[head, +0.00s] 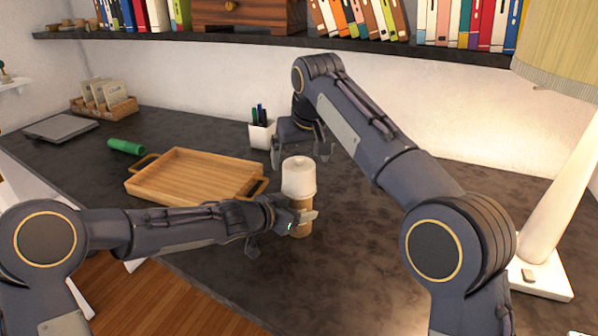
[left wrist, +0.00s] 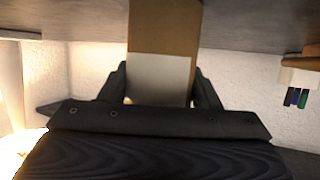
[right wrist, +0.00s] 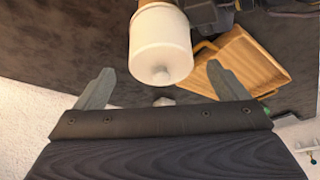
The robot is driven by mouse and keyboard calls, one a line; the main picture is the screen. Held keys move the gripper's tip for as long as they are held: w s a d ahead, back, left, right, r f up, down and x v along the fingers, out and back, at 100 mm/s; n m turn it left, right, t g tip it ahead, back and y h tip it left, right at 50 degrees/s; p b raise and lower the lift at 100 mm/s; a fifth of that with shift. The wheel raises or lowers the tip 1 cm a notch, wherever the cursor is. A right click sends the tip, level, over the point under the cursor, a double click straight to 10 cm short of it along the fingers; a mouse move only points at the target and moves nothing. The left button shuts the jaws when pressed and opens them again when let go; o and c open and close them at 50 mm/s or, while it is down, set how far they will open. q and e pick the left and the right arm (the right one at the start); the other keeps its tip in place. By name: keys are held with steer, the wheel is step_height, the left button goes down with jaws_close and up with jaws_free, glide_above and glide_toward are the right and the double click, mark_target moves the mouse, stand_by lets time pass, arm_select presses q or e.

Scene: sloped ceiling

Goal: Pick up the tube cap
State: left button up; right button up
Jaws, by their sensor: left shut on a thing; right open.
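A tube with a brown body (head: 302,228) and a wide white cap (head: 298,178) stands upright near the middle of the dark desk. My left gripper (head: 290,225) is shut on the brown body below the cap. My right gripper (head: 300,152) is open and empty, just above and behind the cap. In the right wrist view the cap (right wrist: 160,45) lies between the two spread fingers, with no contact visible. The tube's lower end is partly hidden by my left gripper.
A wooden tray (head: 195,178) lies left of the tube, with a green cylinder (head: 126,146) beyond it. A white pen cup (head: 262,134) stands behind. A lamp (head: 555,190) stands at the right. A bookshelf (head: 300,42) runs above.

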mark_target(300, 159)
steer(key=x, duration=0.3)
steer(key=shift+w+a+f, duration=0.1)
steer(key=shift+w+f, duration=0.05)
steer(key=shift+f, duration=0.1)
steer(key=c, duration=1)
